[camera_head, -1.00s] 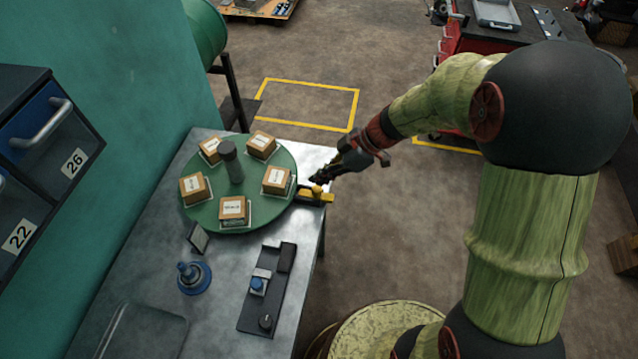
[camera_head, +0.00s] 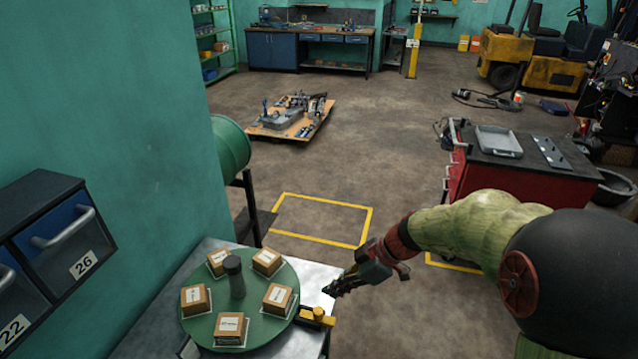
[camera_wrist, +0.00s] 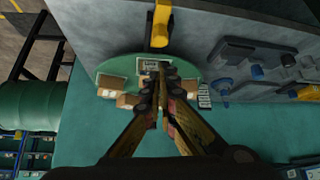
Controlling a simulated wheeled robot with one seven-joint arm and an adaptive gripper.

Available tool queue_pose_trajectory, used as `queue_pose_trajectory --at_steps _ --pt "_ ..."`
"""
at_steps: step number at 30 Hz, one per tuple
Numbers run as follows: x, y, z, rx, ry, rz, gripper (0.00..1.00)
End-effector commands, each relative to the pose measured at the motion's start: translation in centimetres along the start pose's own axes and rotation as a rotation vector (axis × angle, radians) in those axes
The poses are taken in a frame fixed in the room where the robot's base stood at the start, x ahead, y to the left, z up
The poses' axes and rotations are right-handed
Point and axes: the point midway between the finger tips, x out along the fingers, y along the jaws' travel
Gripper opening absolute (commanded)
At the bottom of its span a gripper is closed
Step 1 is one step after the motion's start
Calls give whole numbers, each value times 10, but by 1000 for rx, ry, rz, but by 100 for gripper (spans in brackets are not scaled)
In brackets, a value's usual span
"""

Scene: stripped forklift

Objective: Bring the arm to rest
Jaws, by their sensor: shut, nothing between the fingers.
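My arm reaches in from the right in the head view. My gripper (camera_head: 330,290) is shut and empty, above the right edge of the metal table, just beside the yellow piece (camera_head: 317,317). In the wrist view the fingers of my gripper (camera_wrist: 160,75) meet in front of the green round turntable (camera_wrist: 118,68). The turntable (camera_head: 262,333) carries several small brown boxes with white labels, around a grey post (camera_head: 235,275).
Dark drawers (camera_head: 50,240) and a green wall stand at left. A green drum (camera_head: 230,146) is behind the table. A red cart (camera_head: 490,170) stands at right. Open floor with a yellow-outlined rectangle (camera_head: 320,218) lies beyond the table.

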Motion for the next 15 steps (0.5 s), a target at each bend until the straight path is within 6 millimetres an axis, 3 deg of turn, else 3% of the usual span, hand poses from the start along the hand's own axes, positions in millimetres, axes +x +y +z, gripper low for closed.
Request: queue_pose_trajectory --at_steps 4,8,12,15 --pt "0 0 0 75 0 0 0" --pt "1 -2 6 274 -20 -4 0" --pt "5 -26 29 557 -100 -30 0" --pt "-3 -44 41 740 -167 -17 0"
